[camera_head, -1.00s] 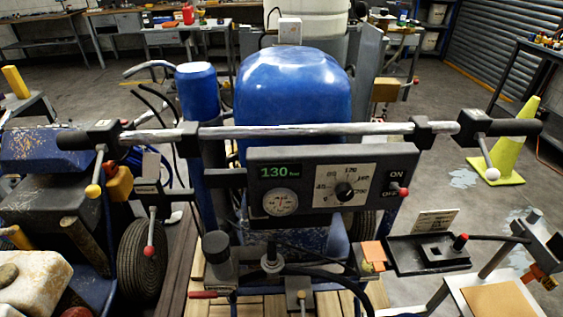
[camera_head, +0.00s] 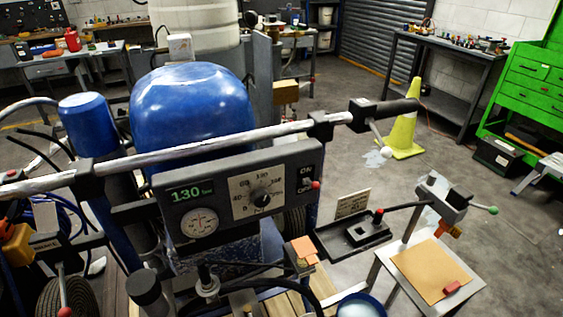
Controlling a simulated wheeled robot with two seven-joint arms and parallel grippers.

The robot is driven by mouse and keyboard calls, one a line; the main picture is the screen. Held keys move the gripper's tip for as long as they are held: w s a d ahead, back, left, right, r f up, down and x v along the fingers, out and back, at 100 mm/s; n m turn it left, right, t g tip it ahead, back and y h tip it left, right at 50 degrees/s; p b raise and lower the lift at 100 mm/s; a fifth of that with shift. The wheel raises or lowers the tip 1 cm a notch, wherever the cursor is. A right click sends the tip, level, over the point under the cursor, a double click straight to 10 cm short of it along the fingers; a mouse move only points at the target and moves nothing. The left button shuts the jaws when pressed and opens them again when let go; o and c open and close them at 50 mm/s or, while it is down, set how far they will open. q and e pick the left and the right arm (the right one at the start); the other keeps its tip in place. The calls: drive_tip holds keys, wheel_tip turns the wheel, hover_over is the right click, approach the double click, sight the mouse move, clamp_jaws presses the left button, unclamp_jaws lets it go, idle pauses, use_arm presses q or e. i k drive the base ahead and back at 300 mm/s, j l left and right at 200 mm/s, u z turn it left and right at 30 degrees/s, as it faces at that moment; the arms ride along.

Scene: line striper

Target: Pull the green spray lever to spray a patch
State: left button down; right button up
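The green spray lever (camera_head: 491,210) shows at the right in the head view, as a thin rod with a green ball at its end. It sticks out to the right from a dark grey bracket (camera_head: 443,198) on a post above a small stand. The line striper's control panel (camera_head: 240,190) is at the centre left, with its pressure display at 130, a gauge and a dial. Neither of my grippers is in view.
A small stand with a tan sheet (camera_head: 428,268) and a red block (camera_head: 452,287) is below the lever. A black tray (camera_head: 352,237) with a red knob is left of it. A yellow cone (camera_head: 405,137) stands behind. Floor at the right is largely clear.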

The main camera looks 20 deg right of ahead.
sight(493, 210)
drive_tip(key=z, duration=2.1)
